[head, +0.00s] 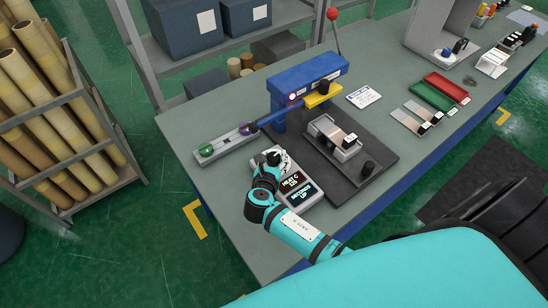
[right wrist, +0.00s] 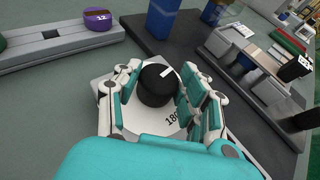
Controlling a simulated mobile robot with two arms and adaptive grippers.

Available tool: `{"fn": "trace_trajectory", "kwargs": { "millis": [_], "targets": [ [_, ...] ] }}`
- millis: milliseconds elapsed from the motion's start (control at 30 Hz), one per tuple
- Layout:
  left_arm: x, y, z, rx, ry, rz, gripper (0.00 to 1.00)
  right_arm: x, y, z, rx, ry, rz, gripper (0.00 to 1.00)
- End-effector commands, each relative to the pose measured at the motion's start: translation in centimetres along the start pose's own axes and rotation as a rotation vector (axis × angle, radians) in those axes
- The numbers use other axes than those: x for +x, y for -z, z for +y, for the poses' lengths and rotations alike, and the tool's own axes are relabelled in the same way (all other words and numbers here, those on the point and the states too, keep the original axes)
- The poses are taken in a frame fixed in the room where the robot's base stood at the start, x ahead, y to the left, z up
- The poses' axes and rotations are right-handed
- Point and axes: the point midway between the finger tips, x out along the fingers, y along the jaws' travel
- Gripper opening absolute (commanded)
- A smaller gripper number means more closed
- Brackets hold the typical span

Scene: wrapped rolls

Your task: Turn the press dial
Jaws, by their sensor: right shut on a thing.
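The press dial (right wrist: 156,88) is a black round knob with a white pointer mark, on a white plate with printed numbers. In the right wrist view the fingers of my right gripper (right wrist: 158,70) stand on both sides of it, shut on it. In the head view my right gripper (head: 270,160) covers most of the dial at the back of the control box (head: 321,191). The box has displays reading about "HEAT C 185" and "SECONDS UP". The blue press (head: 308,72) with a red-knobbed lever (head: 332,14) stands behind on a dark base. My left gripper is not in view.
A grey rail (head: 212,151) with a green and a purple item lies left of the press on the grey table (head: 212,112). Red (head: 447,86) and green (head: 432,96) trays lie to the right. A rack of rolls (head: 100,150) stands on the floor at left.

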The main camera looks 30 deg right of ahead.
Motion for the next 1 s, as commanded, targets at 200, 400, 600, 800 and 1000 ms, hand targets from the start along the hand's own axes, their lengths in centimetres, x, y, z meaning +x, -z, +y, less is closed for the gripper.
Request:
{"fn": "trace_trajectory", "kwargs": {
  "millis": [200,400,600,800,1000],
  "targets": [
    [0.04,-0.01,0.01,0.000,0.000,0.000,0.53,-0.01,-0.01,0.26,0.046,0.103,0.001,0.09],
    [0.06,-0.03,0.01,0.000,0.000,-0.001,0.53,0.01,-0.01,0.29,0.066,0.151,0.001,0.09],
    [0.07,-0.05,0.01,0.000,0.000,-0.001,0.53,0.03,-0.01,0.24,0.071,0.166,0.000,0.09],
    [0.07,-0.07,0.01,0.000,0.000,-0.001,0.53,0.04,-0.02,0.23,0.071,0.166,0.000,0.09],
    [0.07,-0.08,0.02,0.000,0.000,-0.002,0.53,0.04,-0.02,0.23,0.070,0.166,0.000,0.55]
  ]
}}
